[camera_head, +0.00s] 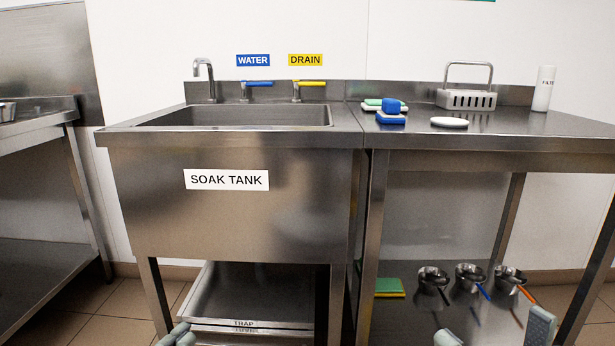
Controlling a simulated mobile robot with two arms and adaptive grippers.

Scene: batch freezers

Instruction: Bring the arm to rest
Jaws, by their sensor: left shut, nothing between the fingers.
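My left gripper (177,336) shows at the bottom edge, left of centre. Its grey-green fingertips are together with nothing between them. It is in front of the low tray marked TRAP (250,290) under the soak tank (160,215); I cannot tell whether it touches anything. My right gripper (495,334) shows at the bottom right as two fingertips set well apart, with nothing seen between them. Most of both grippers and both arms are below the frame.
The lower shelf at right holds pans with coloured handles (469,275) and a green-yellow sponge (389,287). The steel worktop (560,125) carries blue and green pads, a white disc, a caddy and a white canister. Another steel table (35,255) stands at left. Floor shows between the tables.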

